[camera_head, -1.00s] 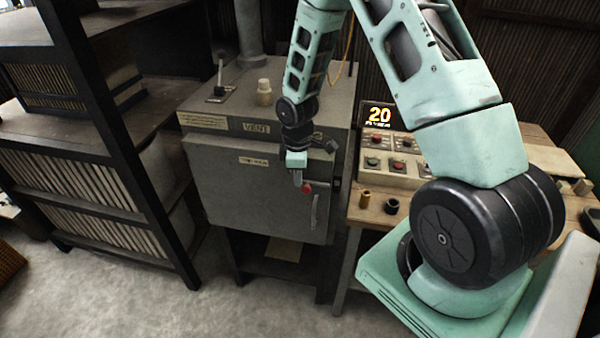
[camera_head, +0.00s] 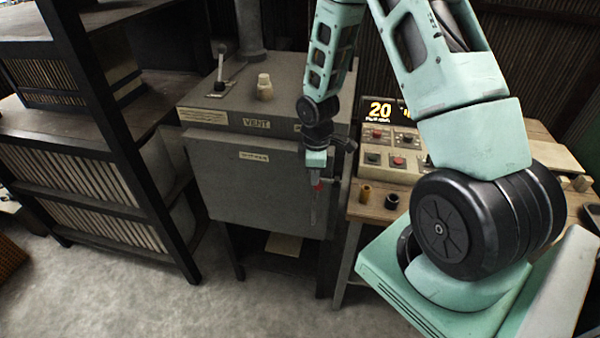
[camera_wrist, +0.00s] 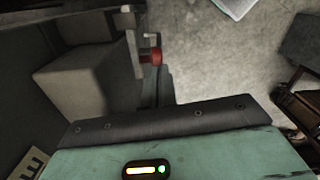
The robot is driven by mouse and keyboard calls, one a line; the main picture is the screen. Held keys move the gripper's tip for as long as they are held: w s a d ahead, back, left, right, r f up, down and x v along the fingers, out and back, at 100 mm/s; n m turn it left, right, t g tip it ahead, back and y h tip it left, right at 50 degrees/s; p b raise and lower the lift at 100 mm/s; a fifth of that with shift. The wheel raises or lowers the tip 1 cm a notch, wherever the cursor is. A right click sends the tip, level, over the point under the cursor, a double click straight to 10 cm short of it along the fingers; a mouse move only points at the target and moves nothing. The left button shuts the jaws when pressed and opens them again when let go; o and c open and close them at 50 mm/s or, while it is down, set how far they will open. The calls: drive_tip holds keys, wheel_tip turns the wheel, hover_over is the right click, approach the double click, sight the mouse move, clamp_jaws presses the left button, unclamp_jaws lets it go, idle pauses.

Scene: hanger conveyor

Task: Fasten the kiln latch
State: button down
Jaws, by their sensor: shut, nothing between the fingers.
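The kiln (camera_head: 225,200) is a grey box with a closed-looking front door, left of centre in the head view. A red knob (camera_head: 318,187) sits at the door's right edge, above a vertical handle (camera_head: 313,210). In the wrist view the red knob (camera_wrist: 152,57) is on a metal piece at the kiln's side. My gripper (camera_head: 317,173) is shut and empty, right in front of the door's right edge and close to the knob. I cannot tell whether it touches the knob. My gripper partly hides the latch area.
A control panel (camera_head: 385,160) with buttons and a "20" display stands on a bench to the right. Two small cylinders (camera_head: 365,193) stand on that bench. A lever (camera_head: 220,70) and a pale knob (camera_head: 264,86) are on the kiln top. A dark shelf rack (camera_head: 100,120) stands left.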

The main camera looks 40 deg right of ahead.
drive_tip(key=r, duration=0.1)
drive_tip(key=w+a+r+p, duration=0.1)
drive_tip(key=w+a+r, duration=0.1)
drive_tip(key=shift+w+r+p, duration=0.15)
drive_tip(key=shift+r+p, duration=0.2)
drive_tip(key=shift+r, duration=0.05)
wheel_tip(320, 180, up, 9)
drive_tip(key=b, duration=0.2)
drive_tip(key=shift+a, duration=0.15)
idle(0.4)
